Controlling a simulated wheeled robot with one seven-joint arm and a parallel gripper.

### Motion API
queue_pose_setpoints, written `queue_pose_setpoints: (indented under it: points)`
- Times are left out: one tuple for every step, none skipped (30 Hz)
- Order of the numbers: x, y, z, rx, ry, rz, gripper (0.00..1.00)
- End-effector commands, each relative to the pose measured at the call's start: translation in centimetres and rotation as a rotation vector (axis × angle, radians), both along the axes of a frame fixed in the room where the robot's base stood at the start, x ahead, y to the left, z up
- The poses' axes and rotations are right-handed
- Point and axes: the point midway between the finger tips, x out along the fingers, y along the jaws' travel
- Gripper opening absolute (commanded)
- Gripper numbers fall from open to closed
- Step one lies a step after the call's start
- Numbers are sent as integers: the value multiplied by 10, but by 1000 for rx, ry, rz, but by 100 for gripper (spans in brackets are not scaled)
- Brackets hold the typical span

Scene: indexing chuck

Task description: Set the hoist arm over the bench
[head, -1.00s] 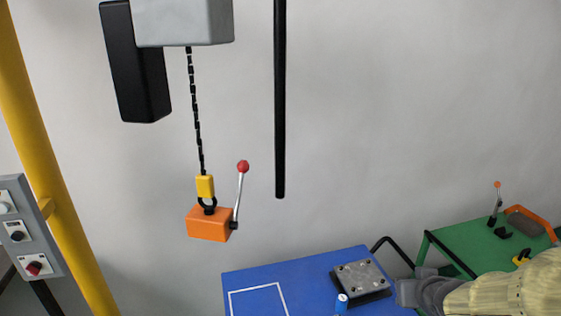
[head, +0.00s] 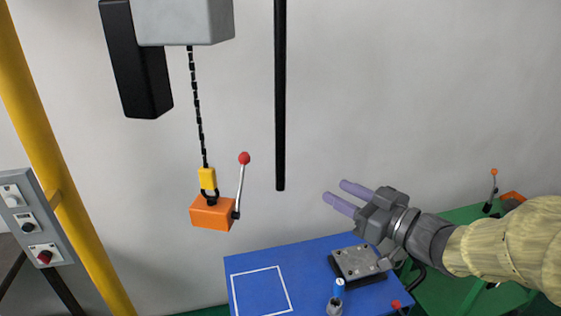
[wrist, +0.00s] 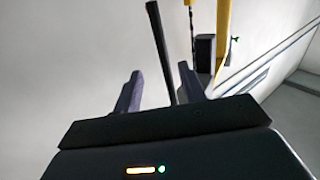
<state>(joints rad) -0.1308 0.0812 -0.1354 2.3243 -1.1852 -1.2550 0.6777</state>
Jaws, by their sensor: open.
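The hoist's grey box (head: 184,20) hangs at the upper left, with a black box (head: 135,60) beside it. Its chain (head: 198,105) carries a yellow block (head: 207,178) and an orange lifting block (head: 211,213) with a red-knobbed lever. A black hanging bar (head: 280,95) ends in mid-air right of the chain. The blue bench (head: 310,252) is below. My gripper (head: 333,190) is open and empty, right of the bar's lower end and above the bench. In the wrist view the bar (wrist: 160,50) shows between the fingers, apart from them.
A yellow post (head: 60,170) and a grey button panel (head: 37,220) stand at left. A green table (head: 465,214) is at right, partly behind my arm.

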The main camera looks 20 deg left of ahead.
Motion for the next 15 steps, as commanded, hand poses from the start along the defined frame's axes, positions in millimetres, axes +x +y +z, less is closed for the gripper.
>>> queue_pose_setpoints:
  points:
    - [0,0,0,0,0,0,41]
    - [1,1,0,0,0,0,41]
    - [1,2,0,0,1,0,41]
    - [2,4,0,0,1,0,41]
    - [3,6,0,0,1,0,41]
    - [5,9,1,-1,3,1,41]
    - [7,12,1,-1,3,1,41]
    - [8,15,1,0,1,1,41]
    - [11,20,2,-1,0,2,41]
    - [13,25,1,-1,2,2,41]
    - [15,29,1,-1,3,1,41]
    - [19,35,2,-1,3,3,41]
    - [21,40,2,0,2,3,41]
    - [24,45,2,-1,2,3,41]
    - [27,51,2,-1,2,2,41]
